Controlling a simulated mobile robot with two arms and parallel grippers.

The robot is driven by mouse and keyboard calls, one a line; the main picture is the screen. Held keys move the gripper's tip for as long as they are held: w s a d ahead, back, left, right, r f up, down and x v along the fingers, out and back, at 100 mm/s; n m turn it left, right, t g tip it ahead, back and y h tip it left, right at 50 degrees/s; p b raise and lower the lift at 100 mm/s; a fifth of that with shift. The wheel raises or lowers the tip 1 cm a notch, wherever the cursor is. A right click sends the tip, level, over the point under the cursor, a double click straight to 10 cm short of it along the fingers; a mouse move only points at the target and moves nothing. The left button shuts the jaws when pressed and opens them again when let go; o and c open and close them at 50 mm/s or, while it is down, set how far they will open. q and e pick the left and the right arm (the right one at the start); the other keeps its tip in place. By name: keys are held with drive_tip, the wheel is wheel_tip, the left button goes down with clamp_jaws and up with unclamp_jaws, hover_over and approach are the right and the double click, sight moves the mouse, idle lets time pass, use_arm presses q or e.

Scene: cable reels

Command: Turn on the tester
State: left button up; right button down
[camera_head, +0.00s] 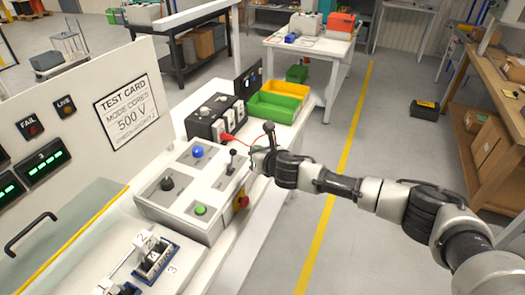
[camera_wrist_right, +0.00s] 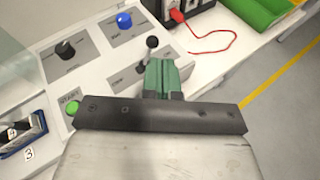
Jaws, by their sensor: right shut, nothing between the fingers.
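The tester's control box (camera_head: 178,200) is a pale sloped panel on the bench. My right gripper (camera_head: 256,160) is just right of the lever. In the right wrist view its green fingers (camera_wrist_right: 163,68) are shut and empty, close beside the lever's black ball (camera_wrist_right: 152,42); contact cannot be told. My left gripper is out of view.
A black socket box (camera_head: 214,118) with a red plug and lead stands behind the panel. Yellow (camera_head: 272,105) and green bins lie beyond. A test card board (camera_head: 126,110) stands at left. A terminal fixture (camera_head: 155,257) is in front.

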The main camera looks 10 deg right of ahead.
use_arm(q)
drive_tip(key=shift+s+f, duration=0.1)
use_arm(e)
drive_tip(key=shift+s+d+r, duration=0.35)
drive_tip(key=shift+s+r, duration=0.15)
drive_tip(key=shift+s, duration=0.1)
drive_tip(key=shift+s+d+r, duration=0.35)
drive_tip(key=shift+s+r, duration=0.15)
drive_tip(key=shift+s, duration=0.05)
